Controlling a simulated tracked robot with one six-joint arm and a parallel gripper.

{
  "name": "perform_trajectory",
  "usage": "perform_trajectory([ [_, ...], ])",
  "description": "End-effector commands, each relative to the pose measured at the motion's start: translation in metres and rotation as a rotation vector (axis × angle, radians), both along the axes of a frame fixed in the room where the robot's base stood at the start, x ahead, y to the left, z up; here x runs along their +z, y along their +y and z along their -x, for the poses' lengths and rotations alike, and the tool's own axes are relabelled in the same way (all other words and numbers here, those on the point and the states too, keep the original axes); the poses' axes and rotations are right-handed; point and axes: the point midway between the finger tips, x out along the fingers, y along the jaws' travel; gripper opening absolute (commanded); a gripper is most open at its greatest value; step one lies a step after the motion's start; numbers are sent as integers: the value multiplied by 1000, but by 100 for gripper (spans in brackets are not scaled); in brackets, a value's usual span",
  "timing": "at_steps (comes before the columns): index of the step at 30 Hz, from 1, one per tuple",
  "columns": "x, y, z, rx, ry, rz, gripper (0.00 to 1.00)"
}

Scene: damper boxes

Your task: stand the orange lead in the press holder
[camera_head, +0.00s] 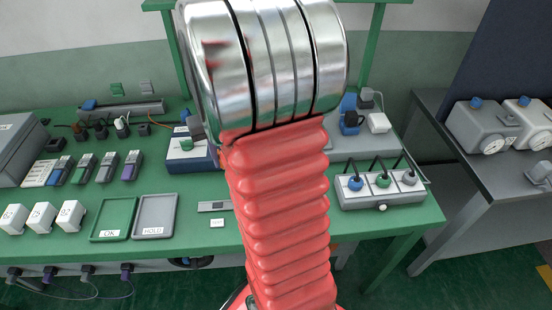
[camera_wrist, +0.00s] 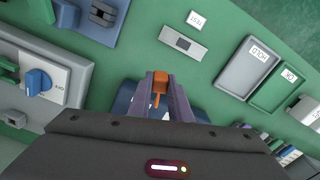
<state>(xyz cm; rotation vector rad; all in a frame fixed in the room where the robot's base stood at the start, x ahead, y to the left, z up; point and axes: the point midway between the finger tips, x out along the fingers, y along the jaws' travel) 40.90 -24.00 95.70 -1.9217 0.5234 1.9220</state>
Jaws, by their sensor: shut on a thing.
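The orange lead (camera_wrist: 156,98) shows in the wrist view as a small orange block with a thin part below it. My gripper (camera_wrist: 161,78) is shut on it, with a finger on each side. A dark blue base (camera_wrist: 124,98) lies behind and below the fingers, mostly covered by them. I cannot tell whether the lead touches it. In the head view my arm covers the middle of the bench and hides my gripper and the lead. A blue box with a green knob (camera_head: 186,145) shows left of my arm, partly hidden. I cannot pick out the press holder for sure.
The green OK tray (camera_head: 113,218) and grey HOLD tray (camera_head: 155,216) lie at the bench's front. White blocks (camera_head: 42,215) stand left of them. A box with several coloured knobs (camera_head: 382,189) stands at right. A grey unit with a blue knob (camera_wrist: 38,82) shows in the wrist view.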

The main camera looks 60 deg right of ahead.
Motion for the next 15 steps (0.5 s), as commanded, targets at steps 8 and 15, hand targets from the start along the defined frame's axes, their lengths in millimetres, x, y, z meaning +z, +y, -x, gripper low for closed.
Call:
perform_trajectory([
  [8,9,-47,76,-181,-1,1,0],
  [15,13,-66,127,-296,0,0,0],
])
